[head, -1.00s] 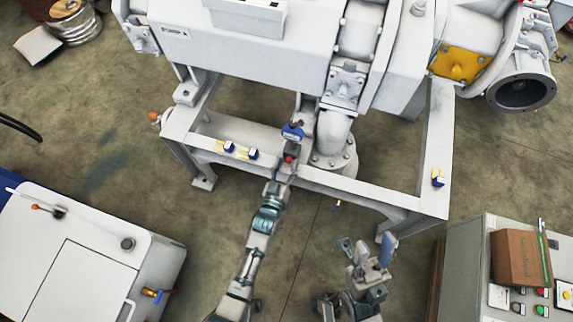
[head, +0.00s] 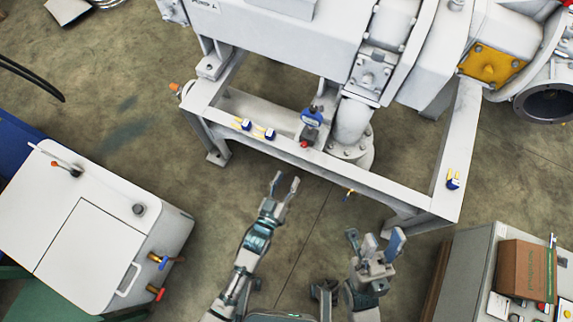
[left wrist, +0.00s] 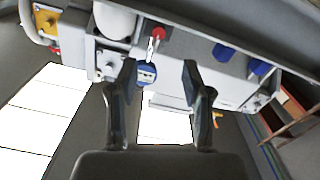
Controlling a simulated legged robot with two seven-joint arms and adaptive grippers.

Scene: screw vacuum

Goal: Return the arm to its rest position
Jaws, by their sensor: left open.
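My left gripper (head: 285,181) is open and empty above the floor in front of the white machine frame. In the left wrist view its two dark fingers (left wrist: 158,82) stand wide apart.
The white machine frame's front beam (head: 280,152) runs across the view, carrying small blue-and-yellow valves (head: 256,130). A white cabinet (head: 90,245) stands at left. A control cabinet with a brown box (head: 525,270) stands at right. Open floor lies between.

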